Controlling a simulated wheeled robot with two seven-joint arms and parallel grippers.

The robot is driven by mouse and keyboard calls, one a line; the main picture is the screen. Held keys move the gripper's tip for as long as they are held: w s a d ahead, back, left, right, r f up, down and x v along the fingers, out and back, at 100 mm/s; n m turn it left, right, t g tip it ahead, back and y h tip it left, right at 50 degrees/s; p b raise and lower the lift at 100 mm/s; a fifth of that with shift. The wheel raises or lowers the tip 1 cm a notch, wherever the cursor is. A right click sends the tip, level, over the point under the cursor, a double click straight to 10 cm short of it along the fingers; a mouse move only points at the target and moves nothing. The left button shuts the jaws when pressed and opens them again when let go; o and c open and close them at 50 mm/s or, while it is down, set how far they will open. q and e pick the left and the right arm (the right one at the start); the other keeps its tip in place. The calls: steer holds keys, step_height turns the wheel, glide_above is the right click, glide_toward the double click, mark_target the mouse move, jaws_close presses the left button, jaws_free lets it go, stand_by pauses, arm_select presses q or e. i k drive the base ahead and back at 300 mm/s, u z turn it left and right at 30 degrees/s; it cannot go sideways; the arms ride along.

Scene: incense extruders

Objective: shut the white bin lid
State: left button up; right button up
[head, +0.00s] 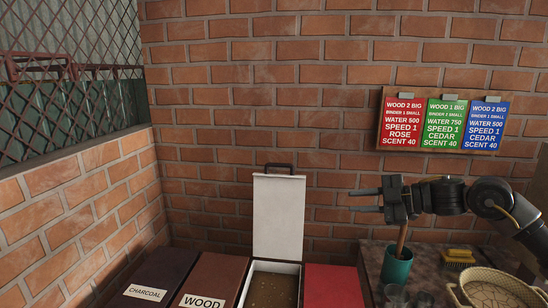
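The white bin (246,270) stands at the bottom middle, with brown powder visible inside. Its white lid (278,218) is open and stands upright at the back, with a dark handle (279,167) at its top edge. My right gripper (366,200) is to the right of the lid, pointing left and apart from it. Its two dark fingers are spread, with nothing visible between them. My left gripper is not in view.
A dark bin labelled CHARCOAL (168,272), a brown bin labelled WOOD (222,272) and a red bin (333,285) flank the white one. A teal cup (396,268) with a wooden stick (402,238), a yellow brush (459,256) and a woven basket (497,290) are at right.

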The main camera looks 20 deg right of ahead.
mark_target(279, 200)
steer(key=i, duration=1)
